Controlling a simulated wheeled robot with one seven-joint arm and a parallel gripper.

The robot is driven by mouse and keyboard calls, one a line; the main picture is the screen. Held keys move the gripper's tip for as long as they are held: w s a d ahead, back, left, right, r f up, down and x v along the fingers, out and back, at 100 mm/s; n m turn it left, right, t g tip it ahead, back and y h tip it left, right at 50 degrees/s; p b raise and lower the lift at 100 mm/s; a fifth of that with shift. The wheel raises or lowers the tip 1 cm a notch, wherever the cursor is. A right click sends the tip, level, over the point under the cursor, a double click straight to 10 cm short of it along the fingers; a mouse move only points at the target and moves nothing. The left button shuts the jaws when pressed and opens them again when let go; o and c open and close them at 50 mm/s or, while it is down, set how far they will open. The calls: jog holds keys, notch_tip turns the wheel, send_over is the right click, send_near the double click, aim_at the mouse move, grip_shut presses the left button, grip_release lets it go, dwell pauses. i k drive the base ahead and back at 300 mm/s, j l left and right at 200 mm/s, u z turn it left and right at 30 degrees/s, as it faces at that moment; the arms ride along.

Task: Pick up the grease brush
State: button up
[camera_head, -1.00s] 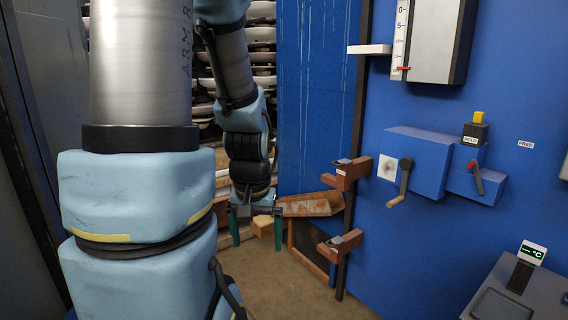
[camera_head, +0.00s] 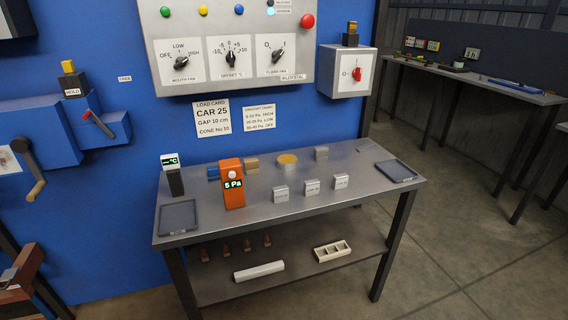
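I cannot pick out a grease brush for certain in this view. A round tin with a yellow top (camera_head: 287,161) stands near the back of the grey metal bench (camera_head: 285,208); I cannot tell what it holds. A tan block (camera_head: 251,164) and a small blue block (camera_head: 213,172) sit to its left, partly behind an orange meter (camera_head: 233,185) reading 5 Pa. My gripper and arm are out of view.
Flat dark trays lie at the bench's left (camera_head: 178,217) and right (camera_head: 395,171) ends. Small labelled blocks (camera_head: 311,187) stand mid-bench. The lower shelf holds brown cones (camera_head: 247,244) and a white bar (camera_head: 259,271). A second table (camera_head: 480,80) stands back right; open floor lies between.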

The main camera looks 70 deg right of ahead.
aim_at(251, 165)
jog(key=z, duration=2)
jog(key=u, duration=0.45)
jog(key=l+u, duration=1)
jog(key=l, duration=0.55)
jog(key=k+l+u, duration=0.15)
jog(key=l, duration=0.9)
jog(key=i, duration=0.4)
